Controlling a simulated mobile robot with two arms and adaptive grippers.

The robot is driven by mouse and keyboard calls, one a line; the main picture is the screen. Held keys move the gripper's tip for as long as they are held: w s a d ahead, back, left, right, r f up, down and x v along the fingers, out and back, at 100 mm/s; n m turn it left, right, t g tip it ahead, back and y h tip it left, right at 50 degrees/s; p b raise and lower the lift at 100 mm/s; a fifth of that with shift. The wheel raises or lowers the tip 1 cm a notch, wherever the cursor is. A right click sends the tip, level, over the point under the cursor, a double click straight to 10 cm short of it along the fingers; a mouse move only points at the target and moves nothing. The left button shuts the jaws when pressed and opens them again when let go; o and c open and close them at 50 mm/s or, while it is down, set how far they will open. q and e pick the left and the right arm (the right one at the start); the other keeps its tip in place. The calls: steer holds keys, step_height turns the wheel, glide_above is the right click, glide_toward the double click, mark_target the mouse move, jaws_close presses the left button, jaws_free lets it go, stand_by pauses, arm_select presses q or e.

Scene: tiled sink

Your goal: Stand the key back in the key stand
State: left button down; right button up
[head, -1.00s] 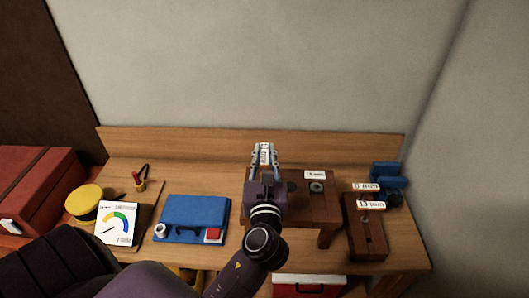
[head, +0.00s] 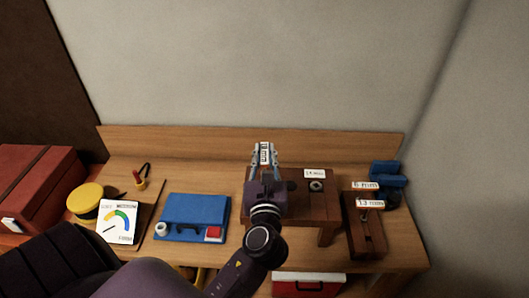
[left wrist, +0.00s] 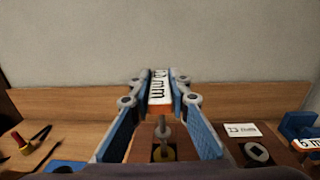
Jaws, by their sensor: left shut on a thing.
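My left gripper (head: 265,158) is shut on a key with a white label plate with orange edges (left wrist: 160,87). The label reads "mm" with a number I cannot read surely. The key's grey shaft (left wrist: 163,130) points down over a brass-coloured round part on the dark wooden block (head: 310,213). I cannot tell whether the shaft touches it. The key stand (head: 366,240) is a dark wooden piece on the right. It holds two keys with white labels, "6 mm" (head: 365,185) and "13 mm" (head: 370,203). My right gripper is not in view.
The wooden block also carries a nut (head: 316,186) with a white tag. Blue blocks (head: 386,175) stand behind the key stand. Left are a blue case (head: 195,212), a gauge card (head: 118,222) and a yellow round thing (head: 84,197). A wall closes the back.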

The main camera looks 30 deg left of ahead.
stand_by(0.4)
arm_select(q)
steer(key=shift+p, duration=0.35)
steer(key=shift+f+b, duration=1)
steer(key=shift+f, duration=0.7)
steer(key=c, duration=1.7)
jaws_free()
steer(key=shift+r, duration=0.1)
steer(key=shift+c, duration=0.2)
steer(key=shift+s, duration=0.1)
steer(key=v, duration=1.2)
